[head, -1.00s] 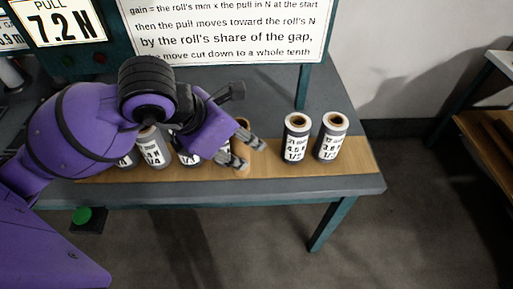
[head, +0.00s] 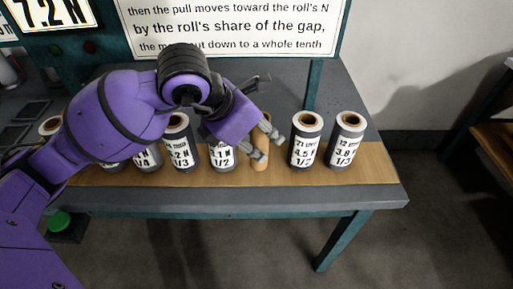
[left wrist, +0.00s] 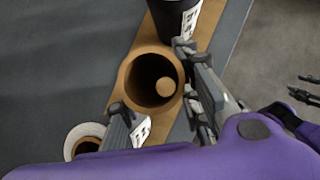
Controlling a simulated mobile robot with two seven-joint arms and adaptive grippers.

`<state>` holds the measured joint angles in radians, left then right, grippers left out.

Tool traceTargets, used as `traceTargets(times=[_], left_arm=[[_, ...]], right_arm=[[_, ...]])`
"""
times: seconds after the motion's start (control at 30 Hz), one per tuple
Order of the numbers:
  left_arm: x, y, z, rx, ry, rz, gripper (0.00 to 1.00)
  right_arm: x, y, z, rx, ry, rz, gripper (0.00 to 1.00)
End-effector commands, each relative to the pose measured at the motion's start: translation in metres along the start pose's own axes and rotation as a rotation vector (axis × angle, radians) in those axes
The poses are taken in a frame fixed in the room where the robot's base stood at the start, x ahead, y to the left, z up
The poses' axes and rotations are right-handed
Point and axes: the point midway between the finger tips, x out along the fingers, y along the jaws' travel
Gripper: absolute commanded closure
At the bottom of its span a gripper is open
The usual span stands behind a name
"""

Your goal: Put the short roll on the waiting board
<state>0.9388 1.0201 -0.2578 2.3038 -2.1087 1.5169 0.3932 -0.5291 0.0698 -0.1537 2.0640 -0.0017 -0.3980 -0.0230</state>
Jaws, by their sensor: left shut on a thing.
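A plain brown hollow roll (head: 261,152) stands upright in the row on the wooden board (head: 380,172). My left gripper (head: 266,143) is shut on it, with a finger on either side. In the left wrist view the brown roll (left wrist: 132,66) is seen from above, open-ended, between the fingers of my left gripper (left wrist: 165,105). Whether its lower end touches the board is hard to tell. Which roll is the short one is not clear from the labels. In the left wrist view, dark prongs at the right edge may be my right gripper (left wrist: 305,92); their state is unclear.
A labelled dark roll (head: 306,140) and another (head: 347,140) stand right of the brown roll. Several labelled rolls, including one close left (head: 221,158), stand on the other side, partly behind my arm. A text sign (head: 235,28) stands behind. The board's right end is clear.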

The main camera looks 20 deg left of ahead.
Motion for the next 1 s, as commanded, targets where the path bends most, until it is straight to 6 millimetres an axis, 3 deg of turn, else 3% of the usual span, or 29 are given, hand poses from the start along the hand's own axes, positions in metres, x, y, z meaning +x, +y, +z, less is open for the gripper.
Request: traceTargets(times=[0.2,0.5,0.53,0.6,1.0], left_arm=[[0.026,0.0,-0.017,-0.001,0.001,-0.002,0.94],[0.028,0.0,-0.018,-0.001,0.001,-0.001,0.94],[0.028,0.0,-0.018,-0.001,0.001,-0.001,0.68],[0.027,0.0,-0.018,-0.001,0.001,-0.001,0.61],[0.02,0.001,-0.017,0.0,0.0,0.001,0.61]], right_arm=[[0.001,0.0,0.005,0.0,-0.007,-0.001,0.6],[0.002,-0.001,0.006,-0.001,-0.01,-0.001,0.6],[0.002,-0.001,0.007,-0.001,-0.01,-0.001,0.6],[0.002,-0.001,0.006,-0.001,-0.009,-0.002,0.6],[0.001,-0.001,0.002,-0.001,-0.004,-0.002,0.6]])
